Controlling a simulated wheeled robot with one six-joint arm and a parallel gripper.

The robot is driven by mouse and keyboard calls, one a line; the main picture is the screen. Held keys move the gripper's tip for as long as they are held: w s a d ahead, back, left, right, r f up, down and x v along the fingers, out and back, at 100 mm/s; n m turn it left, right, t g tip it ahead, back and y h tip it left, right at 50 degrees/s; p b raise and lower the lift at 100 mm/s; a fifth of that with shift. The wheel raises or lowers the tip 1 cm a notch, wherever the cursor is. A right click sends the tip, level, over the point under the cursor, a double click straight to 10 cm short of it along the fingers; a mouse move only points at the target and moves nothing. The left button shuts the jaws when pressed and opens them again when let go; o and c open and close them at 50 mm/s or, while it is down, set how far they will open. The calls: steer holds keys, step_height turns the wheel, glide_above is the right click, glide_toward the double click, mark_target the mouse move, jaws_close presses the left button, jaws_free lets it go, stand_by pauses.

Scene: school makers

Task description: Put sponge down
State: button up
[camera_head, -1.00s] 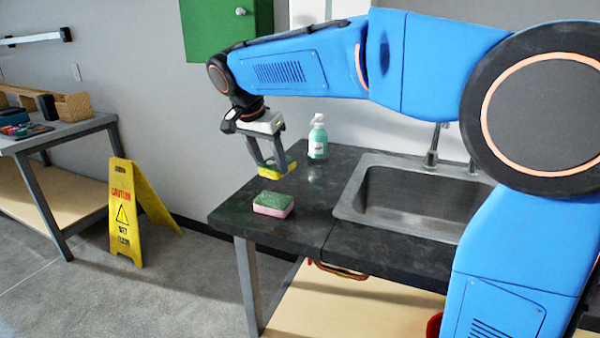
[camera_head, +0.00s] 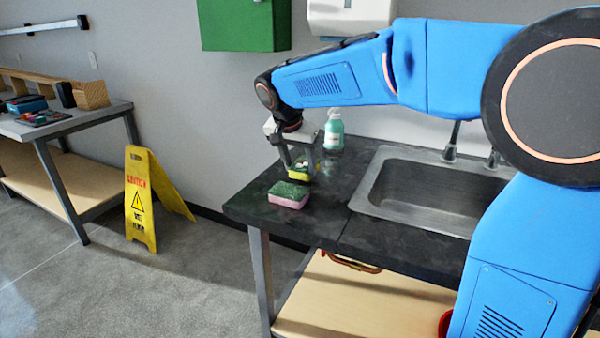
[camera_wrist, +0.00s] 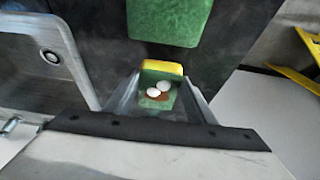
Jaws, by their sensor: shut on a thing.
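My gripper (camera_head: 301,165) is shut on a green and yellow sponge (camera_head: 300,175) at the left end of the dark counter (camera_head: 262,204). In the wrist view the held sponge (camera_wrist: 161,69) sits between the two fingers, with small white and brown bits on its green face. It is low near the countertop; I cannot tell whether it touches. A second sponge, green on top and pink below (camera_head: 289,195), lies on the counter just in front of it. This second sponge also shows at the top of the wrist view (camera_wrist: 168,20).
A soap bottle (camera_head: 334,132) stands behind my gripper. The metal sink (camera_head: 425,195) is to the right. The counter's left edge is close by. A yellow wet-floor sign (camera_head: 141,200) stands on the floor at left, near a workbench (camera_head: 85,122).

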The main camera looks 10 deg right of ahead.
steer(key=shift+f, duration=1.2)
steer(key=shift+f, duration=0.1)
steer(key=o, duration=0.8)
steer(key=shift+o, duration=0.2)
steer(key=v, duration=1.2)
